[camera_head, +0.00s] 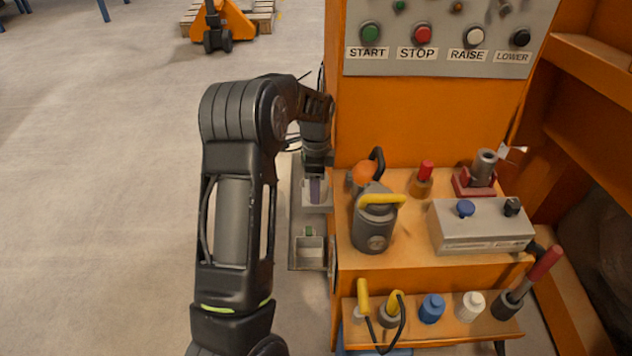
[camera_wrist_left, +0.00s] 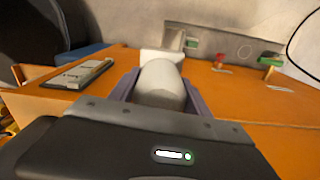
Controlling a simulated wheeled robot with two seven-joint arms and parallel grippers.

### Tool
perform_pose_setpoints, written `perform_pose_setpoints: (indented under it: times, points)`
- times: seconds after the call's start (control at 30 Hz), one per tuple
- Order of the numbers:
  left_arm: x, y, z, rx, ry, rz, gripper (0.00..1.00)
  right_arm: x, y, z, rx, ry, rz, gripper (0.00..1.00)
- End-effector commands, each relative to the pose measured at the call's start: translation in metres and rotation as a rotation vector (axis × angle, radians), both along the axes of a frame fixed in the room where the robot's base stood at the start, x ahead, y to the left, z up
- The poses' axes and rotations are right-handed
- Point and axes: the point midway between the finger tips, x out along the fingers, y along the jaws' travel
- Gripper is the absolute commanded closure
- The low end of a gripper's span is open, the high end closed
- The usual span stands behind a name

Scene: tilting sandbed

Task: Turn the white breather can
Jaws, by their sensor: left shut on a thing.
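The white breather can (camera_wrist_left: 160,86) is a pale, rounded cylinder in the left wrist view. It sits between the two purple fingers of my left gripper (camera_wrist_left: 159,80), which is shut on it. In the head view my left gripper (camera_head: 316,190) points down at the left side of the orange machine, over a small grey side bracket. The can is hardly visible there, hidden by the gripper and my arm. I cannot tell how far it is turned. My right gripper is in neither view.
The orange machine carries a button panel (camera_head: 445,38) and a shelf with a grey can (camera_head: 374,225) and a grey box (camera_head: 480,232). A lower shelf holds blue (camera_head: 432,308) and white (camera_head: 470,306) caps.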

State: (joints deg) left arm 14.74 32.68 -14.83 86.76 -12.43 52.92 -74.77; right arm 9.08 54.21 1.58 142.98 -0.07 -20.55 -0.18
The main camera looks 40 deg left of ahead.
Motion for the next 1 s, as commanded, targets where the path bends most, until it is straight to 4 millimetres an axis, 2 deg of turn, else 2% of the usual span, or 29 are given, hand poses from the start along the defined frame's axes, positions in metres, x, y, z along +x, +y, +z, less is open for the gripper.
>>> perform_pose_setpoints:
  times: [0.2, 0.5, 1.0]
  points:
    - [0.0, 0.0, 0.002, 0.001, -0.001, 0.198, 0.85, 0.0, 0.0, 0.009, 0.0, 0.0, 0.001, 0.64]
    - [0.0, -0.001, 0.002, 0.001, -0.001, 0.398, 0.85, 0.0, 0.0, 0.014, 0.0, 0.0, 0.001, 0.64]
    - [0.0, 0.0, 0.001, 0.001, -0.002, 0.477, 0.85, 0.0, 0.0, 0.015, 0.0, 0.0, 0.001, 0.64]
